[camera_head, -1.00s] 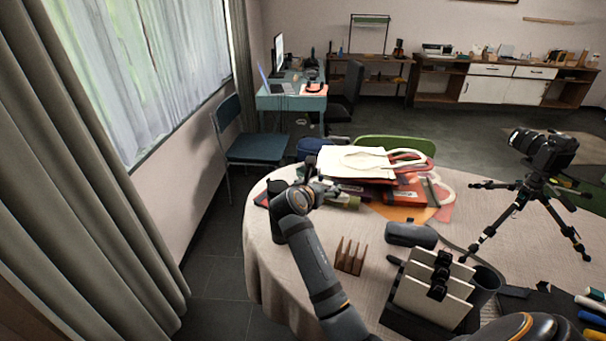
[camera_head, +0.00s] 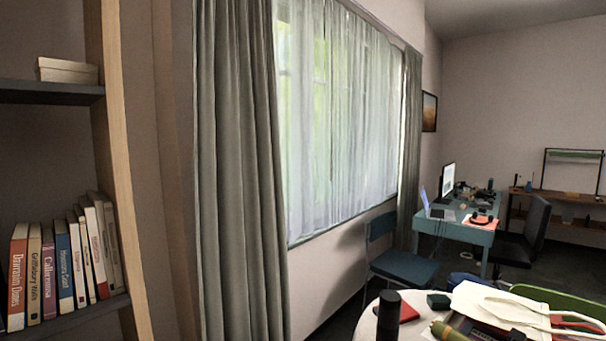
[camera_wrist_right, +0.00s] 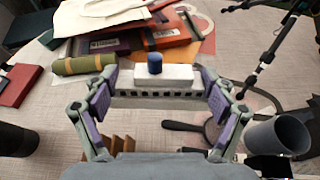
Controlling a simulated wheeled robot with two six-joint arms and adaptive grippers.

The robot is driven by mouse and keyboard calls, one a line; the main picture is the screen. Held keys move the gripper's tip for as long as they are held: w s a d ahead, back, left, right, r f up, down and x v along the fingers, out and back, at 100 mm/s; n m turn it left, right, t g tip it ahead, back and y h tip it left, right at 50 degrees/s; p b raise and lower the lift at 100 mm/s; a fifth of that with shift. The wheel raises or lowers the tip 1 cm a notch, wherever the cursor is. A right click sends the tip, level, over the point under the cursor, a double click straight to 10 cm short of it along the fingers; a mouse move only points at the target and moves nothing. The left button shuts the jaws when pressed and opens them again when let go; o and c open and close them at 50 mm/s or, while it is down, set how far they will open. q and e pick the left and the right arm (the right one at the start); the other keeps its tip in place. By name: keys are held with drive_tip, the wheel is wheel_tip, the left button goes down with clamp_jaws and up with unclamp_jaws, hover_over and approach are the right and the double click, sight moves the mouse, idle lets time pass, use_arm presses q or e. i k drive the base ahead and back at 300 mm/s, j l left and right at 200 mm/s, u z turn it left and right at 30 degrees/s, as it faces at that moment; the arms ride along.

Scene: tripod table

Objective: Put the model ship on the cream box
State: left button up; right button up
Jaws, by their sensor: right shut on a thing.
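The cream box (camera_head: 67,71) is small and lidded, and stands on the upper shelf of the bookcase at the left of the head view. My right gripper and the ship are outside the head view. My left gripper is in neither current view.
Several upright books (camera_head: 62,262) fill the lower shelf. A wooden side panel (camera_head: 122,170) borders the shelves; a curtain (camera_head: 238,180) hangs beside it. The upper shelf (camera_head: 45,92) looks clear beside the box. The table holds a dark cylinder (camera_head: 388,316), bags and a grey cup (camera_wrist_right: 278,135).

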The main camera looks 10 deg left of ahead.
sight(52, 63)
drive_tip(key=u, duration=1.5)
